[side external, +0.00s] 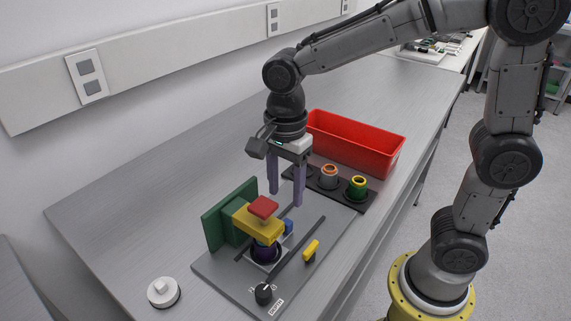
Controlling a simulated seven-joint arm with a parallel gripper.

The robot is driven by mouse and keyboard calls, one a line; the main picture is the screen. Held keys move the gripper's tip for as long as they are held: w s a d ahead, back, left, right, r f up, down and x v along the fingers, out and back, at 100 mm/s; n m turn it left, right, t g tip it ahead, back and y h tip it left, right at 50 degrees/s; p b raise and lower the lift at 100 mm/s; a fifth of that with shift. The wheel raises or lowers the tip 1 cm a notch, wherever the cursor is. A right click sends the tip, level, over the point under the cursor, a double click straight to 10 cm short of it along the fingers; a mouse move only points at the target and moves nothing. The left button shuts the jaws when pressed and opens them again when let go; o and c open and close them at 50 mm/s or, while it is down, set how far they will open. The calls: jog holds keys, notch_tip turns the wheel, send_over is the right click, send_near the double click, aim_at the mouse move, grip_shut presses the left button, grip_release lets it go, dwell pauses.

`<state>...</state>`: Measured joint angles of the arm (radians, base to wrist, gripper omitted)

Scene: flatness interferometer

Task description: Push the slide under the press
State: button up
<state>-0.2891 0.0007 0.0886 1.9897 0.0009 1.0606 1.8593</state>
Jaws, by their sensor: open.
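The press stands on a grey base plate (225,285): a green upright (222,222) carries a yellow arm (262,226) with a red block (263,206) on top. Below the yellow arm is a dark purple round part. What seems to be the slide (266,265), a pale square piece with a dark ring, sits under it between dark rails (302,246). A small blue block (288,226) shows just behind, partly hidden by the arm. My gripper (286,200) is open and empty, pointing down behind the press, apart from it; its fingertip height above the plate is unclear.
A yellow handle (311,250) is right of the rails, and a black knob (264,293) is at the plate's front. A dark holder with coloured rings (357,186) and a red bin (350,145) stand behind. A white round piece (163,291) lies left on open bench.

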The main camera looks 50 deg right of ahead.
notch_tip(320, 180, up, 6)
jog(key=shift+f, duration=0.1)
dwell(0.4)
jog(key=s+d+r+n+t, duration=0.3)
jog(key=s+d, duration=0.4)
jog(key=s, duration=0.2)
jog(key=s+d+f+n+t, duration=0.2)
jog(key=s+f+n, duration=0.2)
jog(key=n, duration=1.1)
jog(key=shift+s+f+t, duration=0.3)
